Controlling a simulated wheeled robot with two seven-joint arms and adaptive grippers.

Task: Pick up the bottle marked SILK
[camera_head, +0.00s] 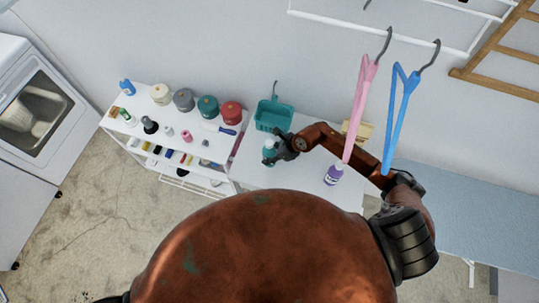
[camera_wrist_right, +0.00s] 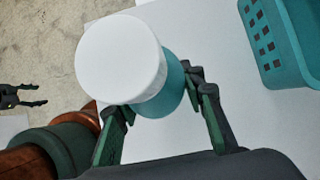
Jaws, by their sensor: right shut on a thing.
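My right gripper (camera_head: 280,150) is shut on a teal bottle (camera_head: 268,155) with a white cap, at the white table's left part. In the right wrist view the wide white cap (camera_wrist_right: 118,58) hides most of the teal bottle (camera_wrist_right: 171,88), and the fingers of the right gripper (camera_wrist_right: 160,98) press on both its sides. No lettering on it can be read, so I cannot tell whether it is marked SILK. A purple bottle (camera_head: 333,175) stands on the table to the right; its label is too small to read. My left gripper (camera_wrist_right: 28,96) shows open and empty at the wrist view's left edge.
A teal basket (camera_head: 273,116) stands just behind the held bottle. A white shelf (camera_head: 150,105) with several jars and small items is at left. Pink (camera_head: 360,105) and blue (camera_head: 400,115) hangers hang over my right arm. An ironing board (camera_head: 470,215) is at right.

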